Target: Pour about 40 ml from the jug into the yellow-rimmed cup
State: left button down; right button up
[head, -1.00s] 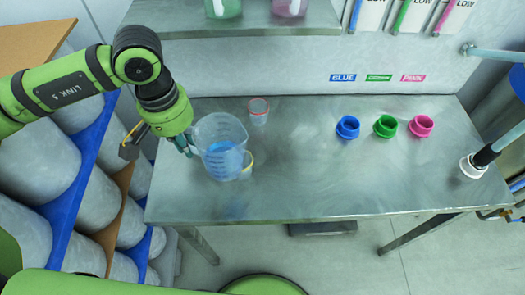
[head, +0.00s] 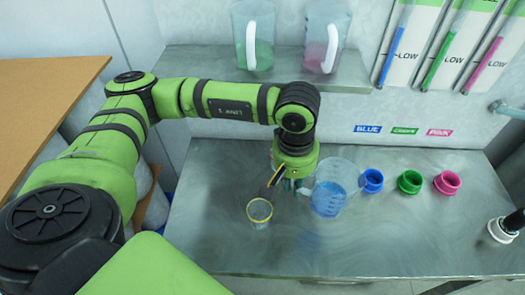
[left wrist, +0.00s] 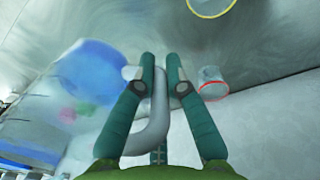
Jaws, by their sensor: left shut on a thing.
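The clear jug (head: 338,173) holds blue liquid and looks roughly upright, to the right of the yellow-rimmed cup. My left gripper (head: 290,183) is beside the jug, on its left. In the left wrist view my left gripper (left wrist: 160,80) is shut on the jug's grey handle (left wrist: 157,120), with the jug body (left wrist: 50,110) on the left. I cannot tell how high the jug is above the bench. The clear yellow-rimmed cup (head: 260,214) stands on the bench, apart from the gripper; its rim also shows in the left wrist view (left wrist: 212,15). My right gripper is out of view.
A red-rimmed cup (left wrist: 212,88) shows near the fingers in the left wrist view and is hidden in the head view. Blue (head: 372,181), green (head: 409,182) and pink (head: 447,183) collars stand right of the jug. Two jugs stand on the shelf (head: 190,58). The bench front is clear.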

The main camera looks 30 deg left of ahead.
pick_arm(q)
jog(key=s+d+f+n+p, duration=0.1)
jog(key=d+f+n, duration=0.1)
jog(key=n, duration=0.3)
jog(key=s+d+f+n, duration=0.1)
jog(key=d+f+n, duration=0.1)
jog(key=n, duration=0.3)
jog(key=s+d+f+n+p, duration=0.1)
jog(key=d+f+n, duration=0.1)
jog(key=d+n, duration=0.1)
jog(key=shift+s+d+f+n+y+p, duration=0.15)
jog(key=shift+d+f+n+y+p, duration=0.2)
jog(key=shift+n, duration=0.55)
jog(key=s+d+f+n+p, duration=0.1)
jog(key=s+d+n, duration=0.2)
jog(key=n, duration=0.4)
jog(key=s+d+f+n+p, duration=0.1)
jog(key=s+d+f+n, duration=0.1)
jog(key=d+n, duration=0.4)
jog(key=shift+s+f+n, duration=0.3)
jog(key=shift+s+n, duration=0.6)
jog(key=shift+n, duration=0.2)
jog(key=shift+r+y, duration=0.15)
jog(key=shift+y, duration=0.1)
jog(key=w+a+r+g+h+b, duration=0.1)
jog(key=a+r+h+b, duration=0.4)
jog(key=h, duration=0.5)
jog(key=shift+w+a+r+g+h, duration=0.35)
jog(key=shift+a+r+g, duration=0.7)
jog(key=shift+r, duration=0.75)
